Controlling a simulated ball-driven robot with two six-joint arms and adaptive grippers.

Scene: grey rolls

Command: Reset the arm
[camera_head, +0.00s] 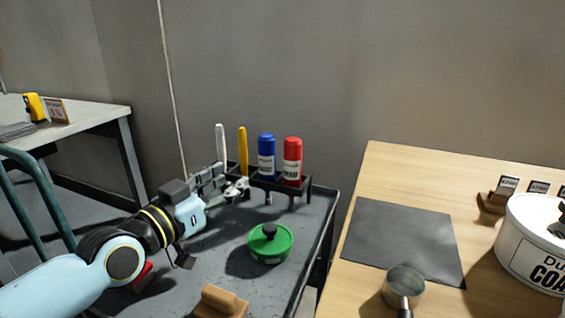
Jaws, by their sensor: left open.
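My left arm comes in from the lower left over a dark grey cart top (222,262). Its left gripper (236,185) is open at the near left side of a black rack (306,188), close to the white and yellow upright items. I cannot tell whether it touches the rack. No object shows held in its fingers. My right gripper is not in view.
The rack holds a white stick (220,145), a yellow stick (243,150), a blue bottle (266,155) and a red bottle (292,160). A green lidded pot (270,243) stands nearby. The wooden table (395,165) carries a dark mat (400,235), metal cup (404,285) and white tub (530,250).

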